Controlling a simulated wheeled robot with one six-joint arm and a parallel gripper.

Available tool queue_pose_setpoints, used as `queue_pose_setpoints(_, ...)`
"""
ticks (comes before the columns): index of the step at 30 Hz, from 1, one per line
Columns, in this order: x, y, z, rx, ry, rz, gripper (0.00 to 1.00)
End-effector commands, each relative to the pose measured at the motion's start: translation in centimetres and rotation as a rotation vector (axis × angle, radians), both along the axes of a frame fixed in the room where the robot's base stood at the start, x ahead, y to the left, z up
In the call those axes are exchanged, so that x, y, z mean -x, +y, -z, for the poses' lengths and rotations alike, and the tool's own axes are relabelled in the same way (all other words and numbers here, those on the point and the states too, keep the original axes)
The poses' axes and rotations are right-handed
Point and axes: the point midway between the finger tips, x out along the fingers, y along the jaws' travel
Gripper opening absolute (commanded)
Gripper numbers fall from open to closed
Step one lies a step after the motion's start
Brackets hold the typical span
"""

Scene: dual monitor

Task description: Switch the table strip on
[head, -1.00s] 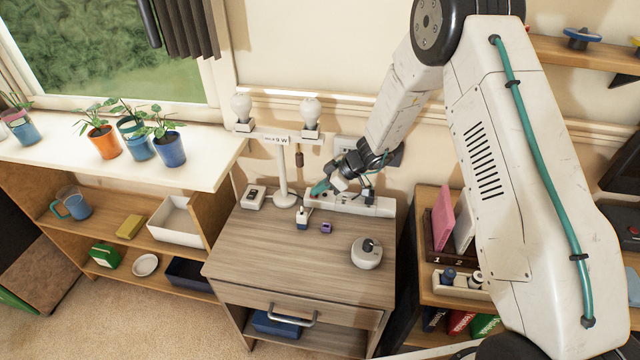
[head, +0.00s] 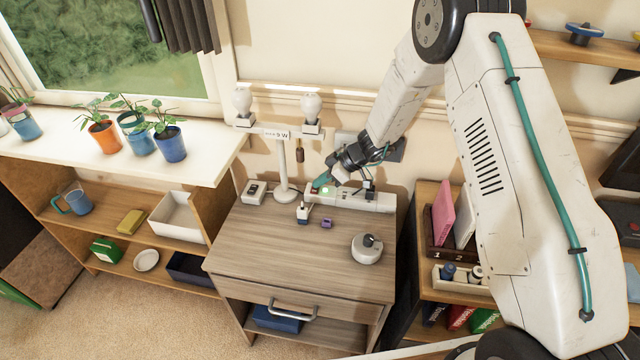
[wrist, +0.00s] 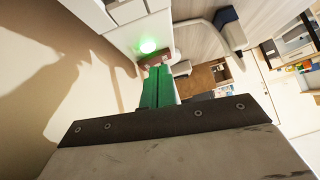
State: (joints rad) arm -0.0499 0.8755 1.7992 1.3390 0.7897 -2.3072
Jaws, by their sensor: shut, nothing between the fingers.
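The white table strip (head: 362,201) lies along the back of the small wooden table, by the wall. A green light (head: 326,190) glows near its left end. The glow also shows in the wrist view (wrist: 147,46), just beyond my fingertips. My gripper (head: 318,185) is shut and empty, with its green fingers (wrist: 158,88) together at the strip's left end. A brownish-red part (wrist: 155,61) of the strip sits right at the fingertips. I cannot tell whether the fingers touch it.
A white lamp stand (head: 283,165) with two bulbs stands left of the strip. A white switch box (head: 254,192), a small purple block (head: 326,224) and a round white dial (head: 367,248) are on the table (head: 270,245). The table's front is clear.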

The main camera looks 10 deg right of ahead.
Motion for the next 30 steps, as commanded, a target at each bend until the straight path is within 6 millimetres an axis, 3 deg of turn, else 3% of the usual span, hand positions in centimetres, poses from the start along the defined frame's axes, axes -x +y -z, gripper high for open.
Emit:
queue_pose_setpoints(11,0.0,0.0,-0.4,-0.001,-0.001,-0.001,0.0)
queue_pose_setpoints(18,0.2,0.1,-4.4,0.0,-0.005,0.0,0.0)
queue_pose_setpoints(30,2.8,-5.3,-10.0,-0.001,-0.001,0.001,0.0)
